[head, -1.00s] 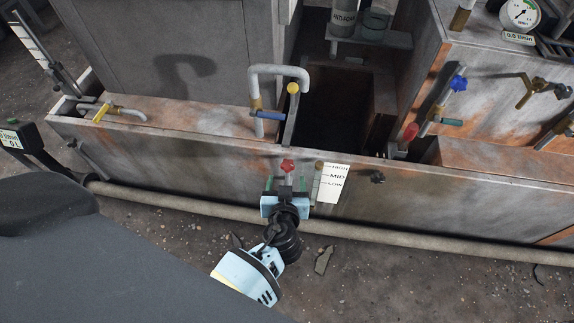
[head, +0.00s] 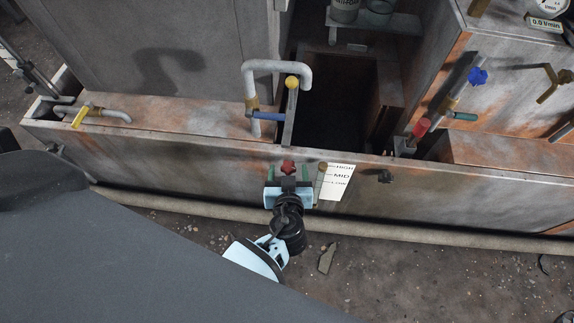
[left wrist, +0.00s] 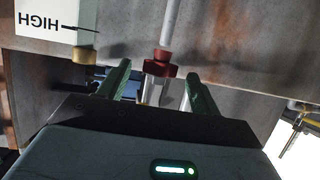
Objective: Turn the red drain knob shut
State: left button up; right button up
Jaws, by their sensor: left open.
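The red drain knob (head: 288,167) is on the front wall of the rusty grey tank, left of the level label. My left gripper (head: 288,174) is right at it, with one green finger on each side. In the left wrist view the red knob (left wrist: 158,68) stands between the two open fingers of my left gripper (left wrist: 156,85), with a visible gap on each side. The fingers do not appear to touch it. A metal stem shows below the knob, partly hidden by the gripper body. My right gripper is not in view.
The white HIGH/MID/LOW label (head: 336,182) with a brass-capped tube is just right of the gripper. A dark knob (head: 384,176) is further right. A long pipe (head: 400,232) runs along the floor.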

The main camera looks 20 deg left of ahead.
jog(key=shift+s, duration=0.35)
pick_arm(q)
jog(key=shift+c, duration=0.5)
jog(key=c, duration=0.8)
jog(key=shift+c, duration=0.2)
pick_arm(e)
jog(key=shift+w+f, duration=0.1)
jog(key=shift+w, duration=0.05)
